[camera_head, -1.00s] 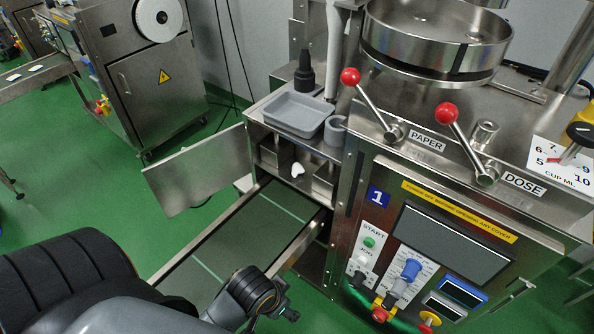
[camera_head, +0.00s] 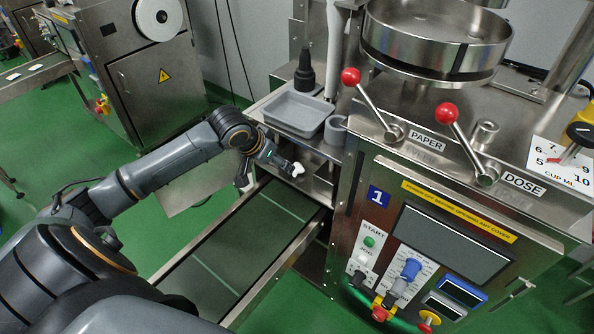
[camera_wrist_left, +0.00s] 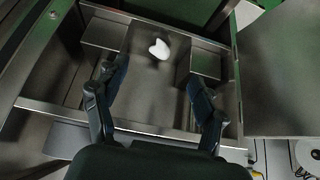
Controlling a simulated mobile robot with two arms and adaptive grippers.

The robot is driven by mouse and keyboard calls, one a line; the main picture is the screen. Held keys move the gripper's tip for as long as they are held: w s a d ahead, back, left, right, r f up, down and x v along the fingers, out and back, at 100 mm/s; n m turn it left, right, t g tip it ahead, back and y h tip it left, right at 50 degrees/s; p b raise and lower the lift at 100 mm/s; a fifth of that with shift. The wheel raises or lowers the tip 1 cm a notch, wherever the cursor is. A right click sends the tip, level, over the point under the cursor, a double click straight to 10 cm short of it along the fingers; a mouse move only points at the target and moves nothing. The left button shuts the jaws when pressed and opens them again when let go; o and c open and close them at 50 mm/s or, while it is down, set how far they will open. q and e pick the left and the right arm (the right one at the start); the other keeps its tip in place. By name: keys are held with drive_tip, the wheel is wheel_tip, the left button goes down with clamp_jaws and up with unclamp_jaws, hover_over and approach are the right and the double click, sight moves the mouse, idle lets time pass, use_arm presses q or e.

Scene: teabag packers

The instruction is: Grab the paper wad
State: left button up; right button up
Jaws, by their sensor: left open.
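The paper wad is a small white lump (camera_head: 298,170) in the metal opening of the packing machine, below the grey tray. In the left wrist view the wad (camera_wrist_left: 159,48) lies on a metal surface past the fingertips, between them from side to side. My left gripper (camera_head: 281,163) reaches in from the left with its tip close to the wad. Its two fingers (camera_wrist_left: 157,82) are spread wide in the left wrist view, with nothing between them. My right gripper is not in view.
A grey tray (camera_head: 297,115) and a dark bottle (camera_head: 305,74) stand on the ledge above the opening. A conveyor with metal rails (camera_head: 262,274) runs below my arm. In the wrist view, metal walls and brackets (camera_wrist_left: 113,33) flank the wad.

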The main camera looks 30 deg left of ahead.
sight(297, 171)
use_arm(q)
drive_tip(key=shift+w+a+r+x, duration=0.1)
drive_tip(key=shift+w+x, duration=0.1)
drive_tip(key=shift+x, duration=2.05)
drive_tip(key=shift+w+a+r+x, duration=0.1)
drive_tip(key=shift+w+x, duration=0.05)
drive_tip(key=shift+x, duration=2.1)
drive_tip(key=shift+w+a+r+x, duration=0.1)
drive_tip(key=shift+w+r+x, duration=0.1)
drive_tip(key=shift+x, duration=2.05)
drive_tip(key=c, duration=0.8)
